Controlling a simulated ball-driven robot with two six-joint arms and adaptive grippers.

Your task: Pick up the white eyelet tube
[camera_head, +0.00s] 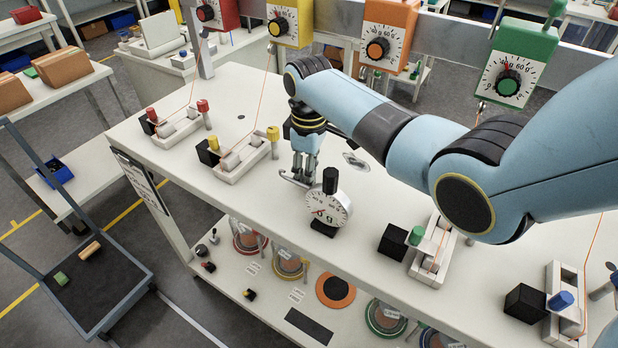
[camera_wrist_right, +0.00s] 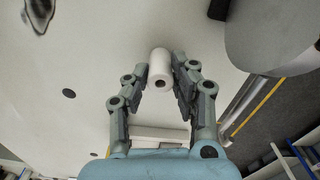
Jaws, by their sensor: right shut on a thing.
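The white eyelet tube (camera_wrist_right: 160,66) shows in the right wrist view between the fingers of my right gripper (camera_wrist_right: 158,85). It is a short white cylinder with a dark hole in the end that faces the camera. The fingers close on it from both sides. In the head view my right gripper (camera_head: 299,178) points down over the white bench, behind the dial gauge; I cannot make out the tube clearly there. My left gripper is not in view.
A round dial gauge with a black knob (camera_head: 329,208) stands close to my right gripper. White clamp fixtures with red (camera_head: 179,126), yellow (camera_head: 244,155), green (camera_head: 430,250) and blue (camera_head: 566,305) pegs line the bench (camera_head: 210,205). Dial boxes hang above.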

